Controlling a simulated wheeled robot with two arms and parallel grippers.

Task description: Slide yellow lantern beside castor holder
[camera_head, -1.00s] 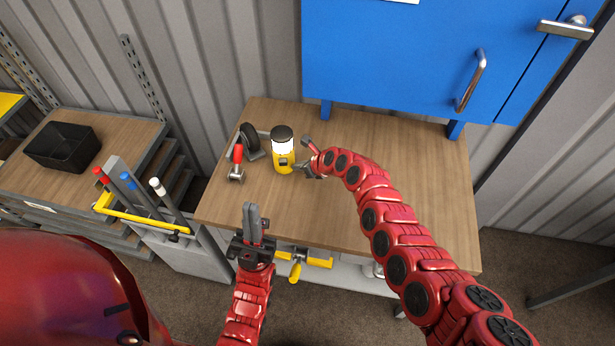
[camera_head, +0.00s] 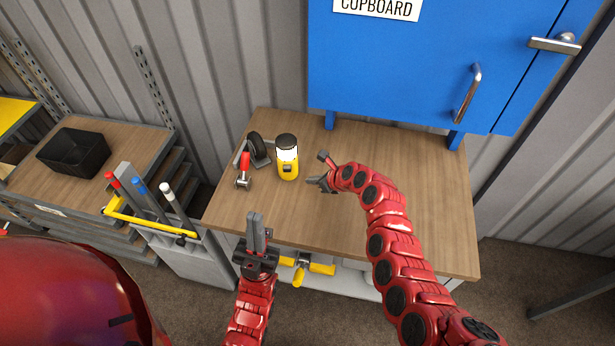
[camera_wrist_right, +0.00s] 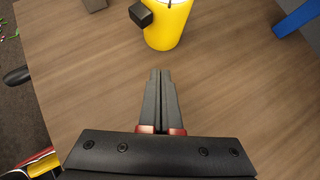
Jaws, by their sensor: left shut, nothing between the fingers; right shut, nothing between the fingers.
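The yellow lantern (camera_head: 288,170) with a dark cap and a white glowing band stands upright on the wooden workbench, just right of the castor holder (camera_head: 258,150). A small gap or near contact lies between them; I cannot tell which. The lantern's lower part also shows in the right wrist view (camera_wrist_right: 167,27), ahead of the fingertips. My right gripper (camera_head: 318,183) is shut and empty, to the right of the lantern and apart from it. The wrist view shows its closed fingers (camera_wrist_right: 160,75). My left gripper (camera_head: 256,220) is shut and empty, upright at the bench's front edge.
A black bin (camera_head: 73,152) and a rack with a yellow rail (camera_head: 150,223) stand to the left.

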